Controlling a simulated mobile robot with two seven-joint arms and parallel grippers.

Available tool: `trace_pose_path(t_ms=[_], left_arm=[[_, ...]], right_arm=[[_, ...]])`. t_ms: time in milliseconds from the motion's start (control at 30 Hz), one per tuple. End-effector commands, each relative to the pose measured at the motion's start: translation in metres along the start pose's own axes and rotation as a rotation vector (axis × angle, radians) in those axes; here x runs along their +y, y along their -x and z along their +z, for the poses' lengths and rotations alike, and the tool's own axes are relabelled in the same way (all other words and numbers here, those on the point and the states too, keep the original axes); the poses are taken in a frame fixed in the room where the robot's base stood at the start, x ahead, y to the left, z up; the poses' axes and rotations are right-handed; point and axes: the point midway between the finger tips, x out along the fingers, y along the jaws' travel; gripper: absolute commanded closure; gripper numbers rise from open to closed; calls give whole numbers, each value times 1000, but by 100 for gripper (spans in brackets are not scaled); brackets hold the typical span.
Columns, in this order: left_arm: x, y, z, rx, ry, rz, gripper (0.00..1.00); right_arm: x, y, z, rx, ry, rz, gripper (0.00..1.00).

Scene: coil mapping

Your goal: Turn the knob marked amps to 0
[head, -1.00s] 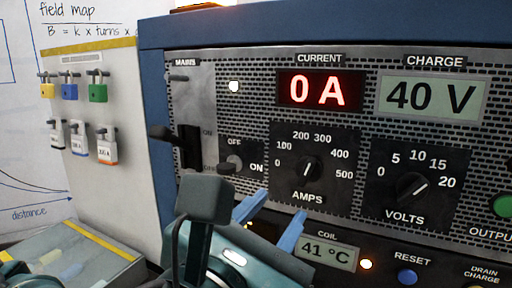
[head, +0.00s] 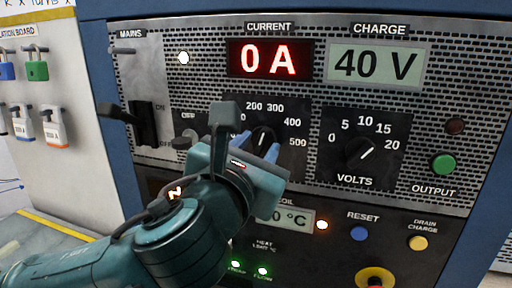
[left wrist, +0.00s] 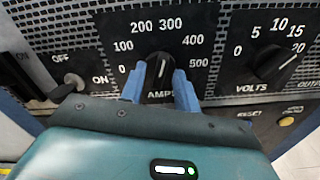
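The amps knob (head: 262,137) is a black dial on the panel, scaled 0 to 500. Its white mark points nearly straight up, leaning slightly right, around 200 to 300. It also shows in the left wrist view (left wrist: 160,67). My left gripper (head: 256,147) is at the knob with its blue fingers apart. In the left wrist view the fingers (left wrist: 159,89) stand either side of the knob's lower part; I cannot tell whether they touch it. The gripper hides the AMPS label and the scale's low end in the head view. My right gripper is not in view.
The volts knob (head: 360,153) is to the right, its mark toward 20. The current display (head: 270,60) reads 0 A and the charge display (head: 376,66) 40 V. A small off/on toggle (left wrist: 69,86) and the mains lever (head: 141,120) are to the left.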

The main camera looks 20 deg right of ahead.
Motion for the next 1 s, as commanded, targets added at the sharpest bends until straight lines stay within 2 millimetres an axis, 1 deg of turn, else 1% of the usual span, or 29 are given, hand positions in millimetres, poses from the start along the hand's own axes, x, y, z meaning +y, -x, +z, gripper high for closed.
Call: trace_pose_path(t_ms=[33, 67, 367, 733, 867, 1000], left_arm=[[0, 0, 0, 0, 0, 0, 73], [0, 0, 0, 0, 0, 0, 75], [0, 0, 0, 0, 0, 0, 100], [0, 0, 0, 0, 20, 0, 100], [0, 0, 0, 0, 65, 0, 100], [0, 0, 1, 0, 147, -1, 100]], right_arm=[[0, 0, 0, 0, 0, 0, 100], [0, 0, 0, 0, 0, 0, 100], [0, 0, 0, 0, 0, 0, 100], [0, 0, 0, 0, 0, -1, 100], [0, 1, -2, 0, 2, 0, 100], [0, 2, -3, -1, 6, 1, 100]])
